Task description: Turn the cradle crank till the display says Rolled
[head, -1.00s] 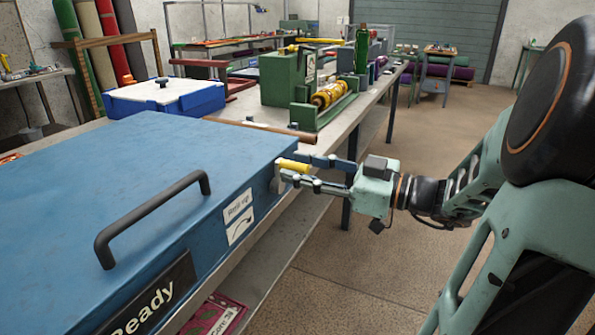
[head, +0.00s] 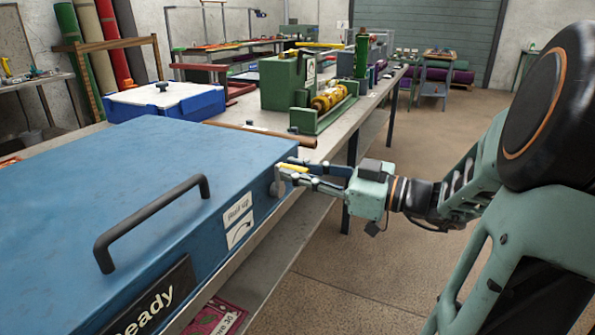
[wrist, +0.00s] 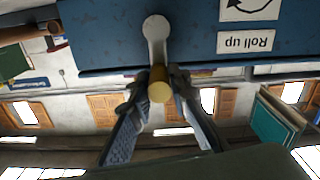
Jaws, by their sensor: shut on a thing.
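The cradle is a large blue box (head: 150,190) with a black bar handle (head: 150,222) on top. Its front display (head: 150,302) reads "Ready". The crank's grey arm (wrist: 156,45) sits on the box side, beside a "Roll up" label (wrist: 245,42) with a curved arrow. The crank's yellow knob (wrist: 160,90) lies between the fingers of my gripper (wrist: 159,82), which is shut on it. In the head view my gripper (head: 290,172) reaches the box's right corner from the right, and the fingers partly hide the crank.
A blue-and-white case (head: 165,100) stands behind the cradle on the long bench (head: 340,130). A green machine with a yellow roller (head: 328,98) is further back. A brown rod (head: 262,130) lies behind the box. The floor (head: 400,280) right of the bench is clear.

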